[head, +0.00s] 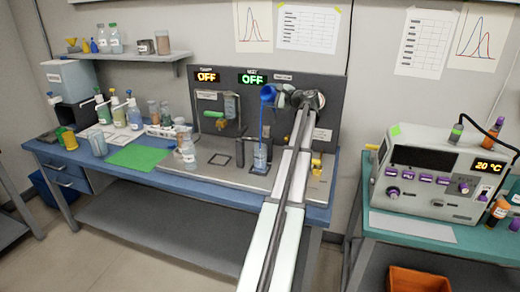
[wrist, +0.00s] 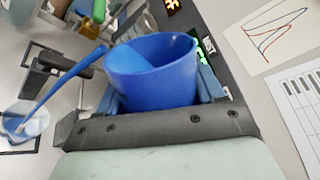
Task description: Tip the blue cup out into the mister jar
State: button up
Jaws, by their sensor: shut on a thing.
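The blue cup (head: 268,93) is held tilted in the air in front of the grey panel, and it fills the middle of the wrist view (wrist: 150,80). My gripper (head: 280,97) is shut on it, with a finger on each side in the wrist view (wrist: 162,98). Blue liquid shows inside the cup. A thin blue stream (head: 261,128) runs from its lip down to the clear mister jar (head: 260,160). The jar stands on a dark square on the bench, below the cup. In the wrist view the stream reaches the jar (wrist: 24,124), where some blue shows inside.
The grey panel (head: 300,115) behind carries two displays reading OFF and a green-handled fitting (head: 213,114). A clear bottle (head: 188,152) stands left of the jar, near an empty marked square. A green mat (head: 143,158) and several bottles lie further left. An instrument (head: 425,175) stands right.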

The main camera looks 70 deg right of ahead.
jog(key=shift+r+n, duration=0.4)
jog(key=shift+n, duration=0.4)
dwell(1.4)
jog(key=shift+w+a+f+n+h+p, duration=0.15)
jog(key=shift+a+f+n+p, duration=0.1)
jog(key=shift+f+n, duration=0.25)
jog(key=shift+w+a+f+n+h+p, duration=0.15)
jog(key=shift+a+f+n+p, duration=0.15)
jog(key=shift+f, duration=0.35)
dwell(1.0)
jog(key=shift+a+f+n+g, duration=0.15)
jog(key=shift+f+n+g, duration=0.2)
jog(key=shift+n, duration=0.35)
dwell(1.3)
jog(key=shift+w+a+f+n+h, duration=0.15)
jog(key=shift+f+n, duration=0.3)
jog(key=shift+f, duration=0.25)
jog(key=shift+w+a+f+n+h, duration=0.1)
jog(key=shift+f+n+h, duration=0.05)
jog(key=shift+f+n, duration=0.4)
dwell(0.4)
